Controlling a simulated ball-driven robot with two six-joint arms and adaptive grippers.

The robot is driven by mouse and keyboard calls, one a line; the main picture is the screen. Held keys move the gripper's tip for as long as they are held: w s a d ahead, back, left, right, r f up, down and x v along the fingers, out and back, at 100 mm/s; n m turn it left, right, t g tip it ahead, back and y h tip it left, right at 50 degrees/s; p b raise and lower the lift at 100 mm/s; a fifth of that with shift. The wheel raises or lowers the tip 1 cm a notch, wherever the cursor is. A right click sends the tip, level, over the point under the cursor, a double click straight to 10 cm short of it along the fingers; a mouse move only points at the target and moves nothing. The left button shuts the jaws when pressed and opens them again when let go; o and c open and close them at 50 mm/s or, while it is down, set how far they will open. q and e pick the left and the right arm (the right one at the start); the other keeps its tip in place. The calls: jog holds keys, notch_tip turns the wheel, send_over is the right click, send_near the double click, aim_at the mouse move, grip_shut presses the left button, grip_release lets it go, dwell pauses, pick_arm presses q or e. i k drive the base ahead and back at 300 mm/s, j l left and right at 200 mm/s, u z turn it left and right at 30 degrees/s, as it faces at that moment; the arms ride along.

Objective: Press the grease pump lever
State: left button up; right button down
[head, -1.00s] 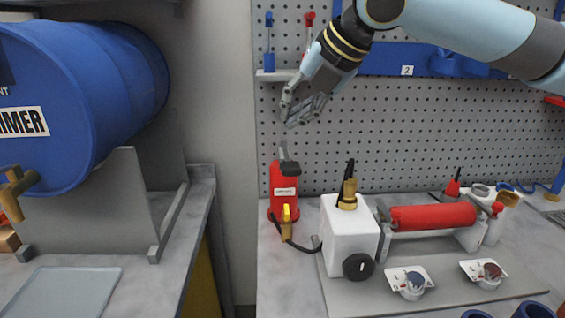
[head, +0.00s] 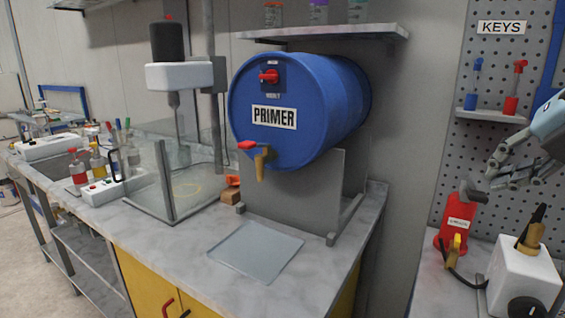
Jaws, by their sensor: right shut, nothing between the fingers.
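The grease pump (head: 458,222) is a red upright body with a white label, on the right-hand bench in the head view. Its dark grey lever (head: 475,194) sticks out at the top, with a yellow nozzle and a black hose at its front. My right gripper (head: 493,178) comes in from the right edge, just above and to the right of the lever in the picture. Its fingers are shut with nothing between them. A small gap shows between fingers and lever, but the depth is hard to judge. My left gripper is out of view.
A white box with a black knob (head: 525,277) stands right of the pump. A pegboard (head: 440,170) rises behind. A blue primer drum (head: 300,110) on a grey stand and a flat tray (head: 256,250) occupy the left bench. A gap separates the benches.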

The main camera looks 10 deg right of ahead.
aim_at(472, 186)
jog(key=k+j, duration=0.75)
jog(key=j, duration=0.25)
